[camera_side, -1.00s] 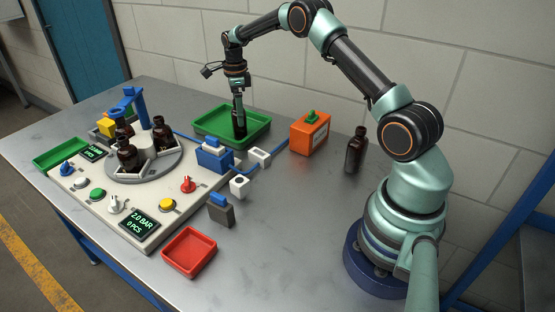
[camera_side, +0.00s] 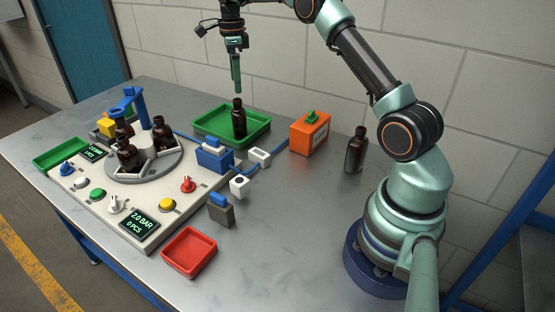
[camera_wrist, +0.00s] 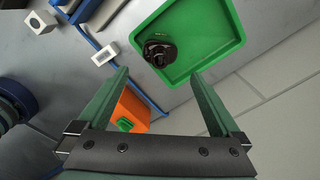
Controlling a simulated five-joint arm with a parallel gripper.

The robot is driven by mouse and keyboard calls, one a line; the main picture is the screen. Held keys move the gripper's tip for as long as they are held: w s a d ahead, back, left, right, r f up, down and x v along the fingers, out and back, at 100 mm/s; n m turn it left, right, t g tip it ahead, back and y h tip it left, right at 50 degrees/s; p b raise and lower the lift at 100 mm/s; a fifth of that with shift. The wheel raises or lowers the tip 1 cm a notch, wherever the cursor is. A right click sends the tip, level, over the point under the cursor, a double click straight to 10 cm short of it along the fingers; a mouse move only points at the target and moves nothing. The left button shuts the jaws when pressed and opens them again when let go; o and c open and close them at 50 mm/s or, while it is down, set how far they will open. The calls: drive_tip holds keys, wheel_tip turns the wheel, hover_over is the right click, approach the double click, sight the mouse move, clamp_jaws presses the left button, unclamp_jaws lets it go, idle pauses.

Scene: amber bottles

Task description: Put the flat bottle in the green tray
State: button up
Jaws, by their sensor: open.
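A dark amber bottle (camera_side: 239,119) stands upright in the green tray (camera_side: 262,135) near the back of the table. The wrist view shows the bottle (camera_wrist: 159,52) from above, near one side of the green tray (camera_wrist: 222,52). My gripper (camera_side: 236,88) is above the bottle, apart from it. The wrist view shows my gripper (camera_wrist: 160,78) with its two fingers wide apart and nothing between them. Another dark bottle (camera_side: 356,150) stands on the table at the right, close to my arm.
Several bottles sit on a grey turntable (camera_side: 171,168) on the control panel at the left. An orange box (camera_side: 310,134) and a blue block (camera_side: 214,159) stand near the tray. A red tray (camera_side: 189,253) is in front; the table's middle right is clear.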

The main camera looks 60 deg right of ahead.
drive_tip(key=shift+r, duration=0.75)
drive_tip(key=s+a+r+n+t, duration=0.3)
drive_tip(key=s+a+r+n, duration=0.5)
drive_tip(key=a+r+n, duration=0.3)
drive_tip(key=s+a+f+n+t, duration=0.1)
drive_tip(key=s+a+f+n, duration=0.1)
drive_tip(key=s+a+n, duration=0.2)
drive_tip(key=s+a+f+n+t, duration=0.1)
drive_tip(key=s+a+f+n, duration=0.2)
drive_tip(key=s+n, duration=0.8)
drive_tip(key=shift+s+a+f+n+t, duration=0.3)
drive_tip(key=shift+a+n, duration=0.2)
drive_tip(key=shift+a, duration=0.5)
